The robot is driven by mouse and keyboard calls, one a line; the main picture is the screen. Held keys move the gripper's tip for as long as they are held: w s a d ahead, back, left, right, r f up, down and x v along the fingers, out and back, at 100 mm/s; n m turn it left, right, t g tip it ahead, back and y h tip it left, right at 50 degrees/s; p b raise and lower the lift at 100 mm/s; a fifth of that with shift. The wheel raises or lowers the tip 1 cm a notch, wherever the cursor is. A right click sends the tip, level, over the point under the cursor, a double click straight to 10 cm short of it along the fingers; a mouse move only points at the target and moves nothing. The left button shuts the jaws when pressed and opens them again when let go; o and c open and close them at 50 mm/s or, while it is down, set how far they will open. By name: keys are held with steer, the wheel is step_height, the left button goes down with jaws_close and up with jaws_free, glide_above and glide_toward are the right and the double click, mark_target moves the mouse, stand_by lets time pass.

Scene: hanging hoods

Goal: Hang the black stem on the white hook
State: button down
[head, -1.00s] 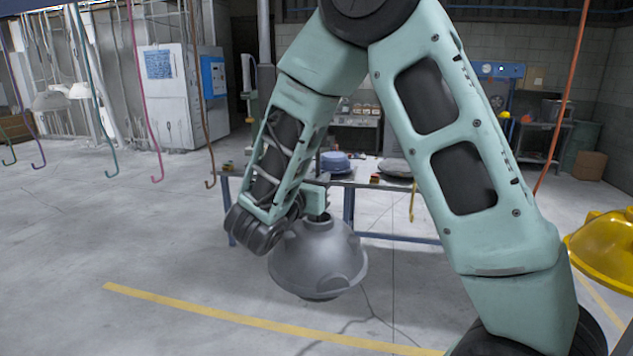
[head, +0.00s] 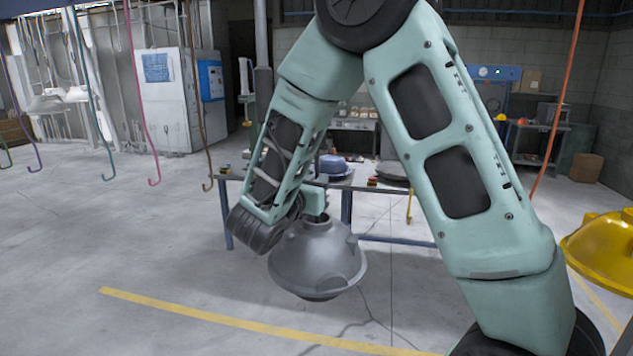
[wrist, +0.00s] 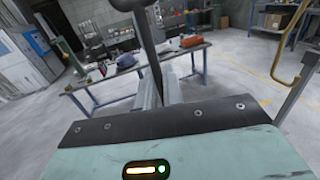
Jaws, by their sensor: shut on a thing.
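A grey hood (head: 316,262) hangs tilted beneath my gripper (head: 315,205) in the head view, well above the floor. In the wrist view a black stem (wrist: 149,45) rises between the fingers of my gripper (wrist: 160,92), which is shut on it. In the head view the grip itself is mostly hidden by my wrist. I cannot make out a white hook with certainty; pale lines at the upper left blend into the background.
Teal (head: 107,176), pink (head: 154,182) and brown (head: 207,184) hooks hang at the left, an orange cable (head: 562,95) at the right. A yellow hood (head: 603,250) is at the right edge. A worktable (head: 347,182) stands behind my arm. Floor at left is clear.

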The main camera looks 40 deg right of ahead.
steer(key=shift+f+b, duration=1.1)
stand_by(0.4)
steer(key=c, duration=1.5)
jaws_free()
steer(key=shift+o, duration=0.2)
steer(key=shift+f, duration=0.1)
steer(key=b+v, duration=0.6)
steer(key=v, duration=1.1)
steer(key=shift+a+b, duration=0.25)
steer(key=shift+b, duration=0.15)
